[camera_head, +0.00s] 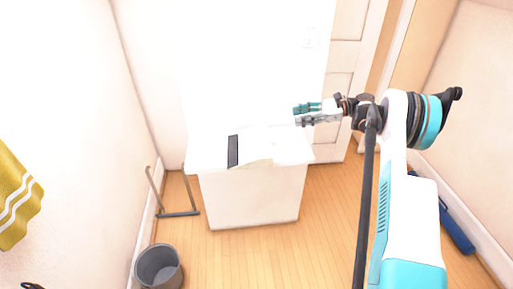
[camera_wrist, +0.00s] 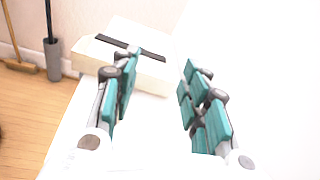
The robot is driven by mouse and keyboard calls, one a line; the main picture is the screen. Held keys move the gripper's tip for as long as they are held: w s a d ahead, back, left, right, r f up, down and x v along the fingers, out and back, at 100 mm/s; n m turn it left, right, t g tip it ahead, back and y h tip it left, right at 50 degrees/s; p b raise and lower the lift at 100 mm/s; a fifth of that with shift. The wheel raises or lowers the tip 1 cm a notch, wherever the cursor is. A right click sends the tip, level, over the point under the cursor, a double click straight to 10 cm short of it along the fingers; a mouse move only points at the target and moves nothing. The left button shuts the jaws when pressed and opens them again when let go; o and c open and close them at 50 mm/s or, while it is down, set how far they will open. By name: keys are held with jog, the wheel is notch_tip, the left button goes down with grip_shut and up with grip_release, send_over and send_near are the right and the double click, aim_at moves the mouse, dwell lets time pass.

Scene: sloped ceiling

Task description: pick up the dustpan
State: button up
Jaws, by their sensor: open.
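My gripper (camera_head: 298,116) is open and empty, above the back right part of a white counter-like block (camera_head: 255,200). In the wrist view its two teal-padded fingers (camera_wrist: 161,60) are spread apart with nothing between them. A pale cream object (camera_wrist: 118,66) with a black strip (camera_wrist: 131,48) on top sits on the white surface, beyond the left finger, which partly covers it. In the head view the black strip (camera_head: 233,151) lies left of my gripper, with a cream patch (camera_head: 252,163) beside it. I cannot tell for sure whether this is the dustpan.
A grey bin (camera_head: 159,267) and a thin metal frame (camera_head: 179,213) stand on the wooden floor at left. A yellow towel (camera_head: 18,196) hangs on the left wall. A blue item (camera_head: 457,230) lies by the right wall. The wrist view shows a broom (camera_wrist: 19,65) upper left.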

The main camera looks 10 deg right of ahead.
jog(key=m+y, duration=0.1)
jog(key=y, duration=0.1)
send_near(280, 137)
jog(key=w+v, duration=0.1)
jog(key=v, duration=0.3)
jog(key=shift+g, duration=0.3)
jog(key=a, duration=0.5)
jog(key=a+f+p, duration=0.1)
jog(key=a, duration=0.1)
jog(key=shift+w+a, duration=0.35)
jog(key=shift+w+a+b, duration=0.15)
jog(key=shift+a+b, duration=0.3)
jog(key=shift+a, duration=0.55)
jog(key=shift+w+a+b, duration=0.2)
jog(key=shift+a+b, duration=0.25)
jog(key=shift+a, duration=0.55)
jog(key=shift+w+a+b, duration=0.15)
jog(key=shift+a+b, duration=0.3)
jog(key=shift+a, duration=0.55)
grip_shut()
